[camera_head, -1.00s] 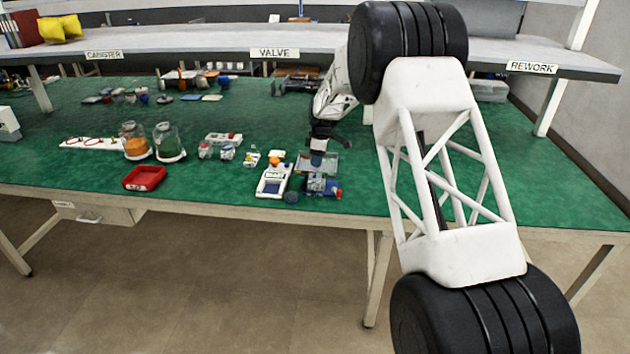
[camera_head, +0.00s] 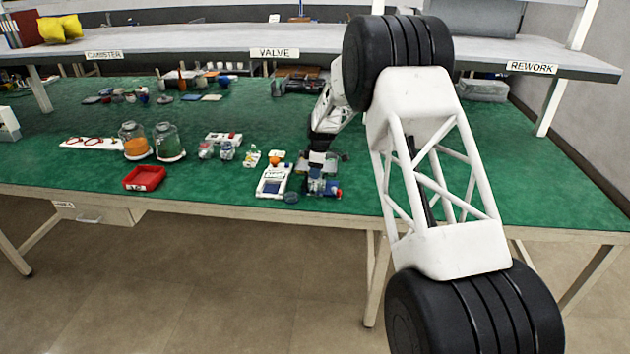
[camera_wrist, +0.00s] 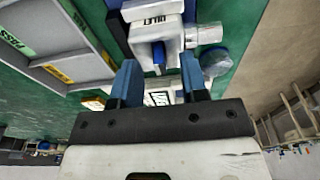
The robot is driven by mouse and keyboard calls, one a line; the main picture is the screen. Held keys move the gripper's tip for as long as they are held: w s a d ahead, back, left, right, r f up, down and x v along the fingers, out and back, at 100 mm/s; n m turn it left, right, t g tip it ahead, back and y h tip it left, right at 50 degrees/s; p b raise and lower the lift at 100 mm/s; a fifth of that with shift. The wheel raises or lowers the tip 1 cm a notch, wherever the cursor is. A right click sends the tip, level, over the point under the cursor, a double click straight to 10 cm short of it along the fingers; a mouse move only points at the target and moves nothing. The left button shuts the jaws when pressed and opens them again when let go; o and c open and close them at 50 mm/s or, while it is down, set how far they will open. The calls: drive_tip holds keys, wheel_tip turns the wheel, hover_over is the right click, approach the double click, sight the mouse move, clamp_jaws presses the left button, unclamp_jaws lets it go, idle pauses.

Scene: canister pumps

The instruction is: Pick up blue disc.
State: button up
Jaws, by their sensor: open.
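A small dark blue-teal disc (camera_head: 291,197) lies on the green mat near the table's front edge, just right of a white device. A round bluish piece (camera_wrist: 215,64), likely the same disc, shows beyond the right finger in the wrist view. My gripper (camera_wrist: 159,68) is open, with two blue fingers and nothing held between them. It is above a white valve block (camera_wrist: 155,30) with a printed label and a blue part. In the head view my gripper (camera_head: 318,168) is right of and behind the disc and partly hides the block.
A white device with a screen (camera_head: 273,181) stands left of the disc. A grey compartment tray (camera_wrist: 55,45) lies left in the wrist view. A red bin (camera_head: 144,178) and two jars stand farther left. The mat at right is clear.

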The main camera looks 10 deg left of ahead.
drive_tip(key=shift+c, duration=0.3)
clamp_jaws()
drive_tip(key=shift+r, duration=0.15)
wheel_tip(320, 180, up, 10)
idle(0.6)
drive_tip(key=shift+m, duration=0.3)
idle(0.8)
